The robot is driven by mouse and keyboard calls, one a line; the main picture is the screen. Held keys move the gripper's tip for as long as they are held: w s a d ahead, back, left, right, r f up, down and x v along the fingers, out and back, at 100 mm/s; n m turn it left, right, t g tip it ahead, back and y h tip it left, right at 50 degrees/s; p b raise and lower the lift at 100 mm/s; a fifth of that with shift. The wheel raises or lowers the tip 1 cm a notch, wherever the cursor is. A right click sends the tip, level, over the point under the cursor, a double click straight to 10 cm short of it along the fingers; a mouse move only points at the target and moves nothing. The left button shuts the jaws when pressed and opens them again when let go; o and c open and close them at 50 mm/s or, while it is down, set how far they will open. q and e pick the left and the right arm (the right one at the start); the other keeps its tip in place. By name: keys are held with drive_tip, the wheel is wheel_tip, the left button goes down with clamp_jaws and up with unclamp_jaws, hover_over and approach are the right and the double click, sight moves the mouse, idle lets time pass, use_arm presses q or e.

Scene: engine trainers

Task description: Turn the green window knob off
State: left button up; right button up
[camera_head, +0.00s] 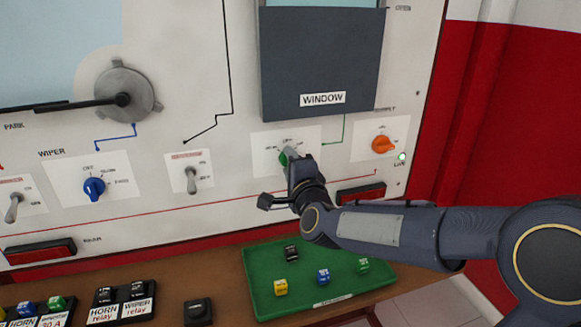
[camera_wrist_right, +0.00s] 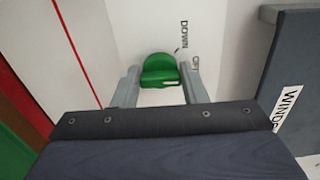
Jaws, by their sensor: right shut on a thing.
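The green window knob (camera_head: 284,158) is on the white panel below the dark window pane, mostly hidden by my right gripper in the head view. In the right wrist view the green knob (camera_wrist_right: 160,70) sits between the two fingers, with a white pointer mark on it and the labels DOWN and OFF beside it. My right gripper (camera_head: 291,162) reaches the panel and is shut on the knob; its fingers also show in the right wrist view (camera_wrist_right: 160,82). I cannot tell exactly which label the pointer faces. My left gripper is not in view.
A toggle switch (camera_head: 191,180) and a blue wiper knob (camera_head: 94,187) are to the left. A green tray (camera_head: 262,262) with several small blocks lies on the shelf below.

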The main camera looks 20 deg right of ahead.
idle(0.3)
drive_tip(key=o, duration=1)
drive_tip(key=shift+s, duration=0.1)
drive_tip(key=s, duration=0.7)
drive_tip(key=shift+s+d, duration=0.1)
drive_tip(key=shift+s, duration=0.25)
